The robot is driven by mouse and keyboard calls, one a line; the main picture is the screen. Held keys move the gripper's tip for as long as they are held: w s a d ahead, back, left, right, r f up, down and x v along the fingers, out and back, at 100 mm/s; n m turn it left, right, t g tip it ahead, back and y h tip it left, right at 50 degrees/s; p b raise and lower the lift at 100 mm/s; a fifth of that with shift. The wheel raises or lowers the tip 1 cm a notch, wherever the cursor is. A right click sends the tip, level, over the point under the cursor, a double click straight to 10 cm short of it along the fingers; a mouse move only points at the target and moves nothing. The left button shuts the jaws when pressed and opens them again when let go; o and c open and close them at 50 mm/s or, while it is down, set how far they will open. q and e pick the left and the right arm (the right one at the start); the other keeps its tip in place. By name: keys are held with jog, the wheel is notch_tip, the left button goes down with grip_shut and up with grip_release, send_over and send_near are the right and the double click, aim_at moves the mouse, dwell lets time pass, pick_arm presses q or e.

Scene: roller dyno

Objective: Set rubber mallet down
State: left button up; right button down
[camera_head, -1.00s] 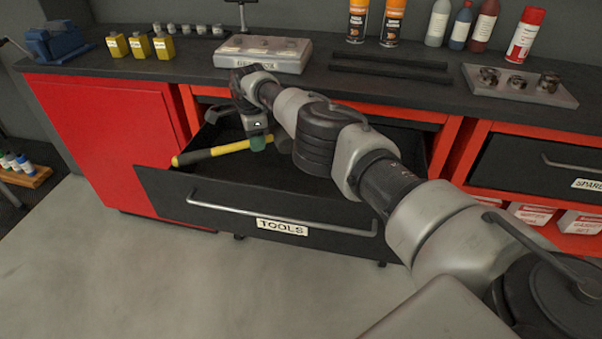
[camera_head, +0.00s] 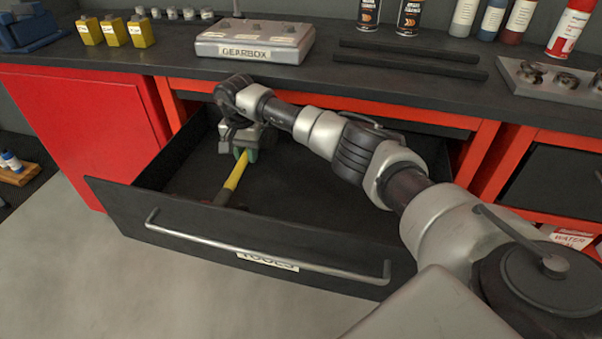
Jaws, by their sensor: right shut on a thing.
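The rubber mallet (camera_head: 233,178) shows as a yellow handle with a dark end, inside the open drawer labelled TOOLS (camera_head: 130,205). The handle slants down to the left, towards the drawer's front panel. My right gripper (camera_head: 243,155) is over the drawer and shut on the mallet at the upper end of the visible handle. The mallet's head cannot be made out; part of the mallet is hidden by the gripper and the drawer front. I cannot tell whether the mallet touches the drawer floor. My left gripper is not in view.
The black worktop (camera_head: 330,75) lies above the drawer, with a GEARBOX tray (camera_head: 255,40), yellow bottles (camera_head: 115,31), dark bars (camera_head: 410,60) and spray cans at its back. A red cabinet (camera_head: 75,120) stands left. The drawer's right part looks clear.

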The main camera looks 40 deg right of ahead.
send_over(302, 182)
jog(key=shift+f, duration=0.35)
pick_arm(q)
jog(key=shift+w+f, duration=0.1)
pick_arm(e)
jog(key=shift+f, duration=1.45)
jog(key=c, duration=0.9)
grip_release()
jog(key=shift+c, duration=0.2)
pick_arm(q)
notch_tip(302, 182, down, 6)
jog(key=p, duration=0.1)
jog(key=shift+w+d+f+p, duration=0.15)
jog(key=shift+p, duration=0.2)
pick_arm(e)
notch_tip(302, 182, up, 12)
jog(key=shift+w+a, duration=0.1)
